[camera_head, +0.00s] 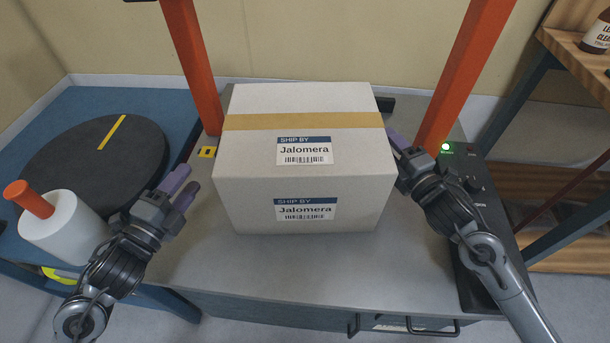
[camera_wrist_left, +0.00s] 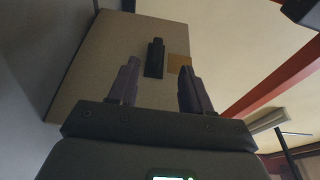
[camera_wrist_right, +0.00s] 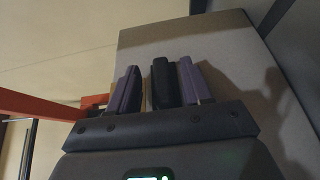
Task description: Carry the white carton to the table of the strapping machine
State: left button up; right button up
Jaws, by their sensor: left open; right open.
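The white carton (camera_head: 300,175) stands upright on the grey table (camera_head: 270,270) of the strapping machine, between its two orange posts. It has a tan tape strip and "Jalomera" labels on top and front. My left gripper (camera_head: 191,178) is open and empty, just left of the carton with a gap between. My right gripper (camera_head: 394,138) is open at the carton's right side; its fingertips are partly hidden there. The left wrist view shows the carton's side (camera_wrist_left: 95,65) with a dark slot-like shape; the right wrist view shows the opposite side (camera_wrist_right: 225,45), close to the fingers.
An orange post (camera_head: 193,65) and another orange post (camera_head: 468,75) rise behind the carton. A control panel with a green light (camera_head: 446,147) is at right. At left, a black round plate (camera_head: 85,165) and a white roll (camera_head: 65,230) sit on a blue surface. Wooden shelves (camera_head: 585,70) stand far right.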

jog(key=v, duration=1.1)
jog(key=shift+s, duration=0.3)
jog(key=shift+d+r, duration=0.1)
jog(key=shift+d, duration=0.05)
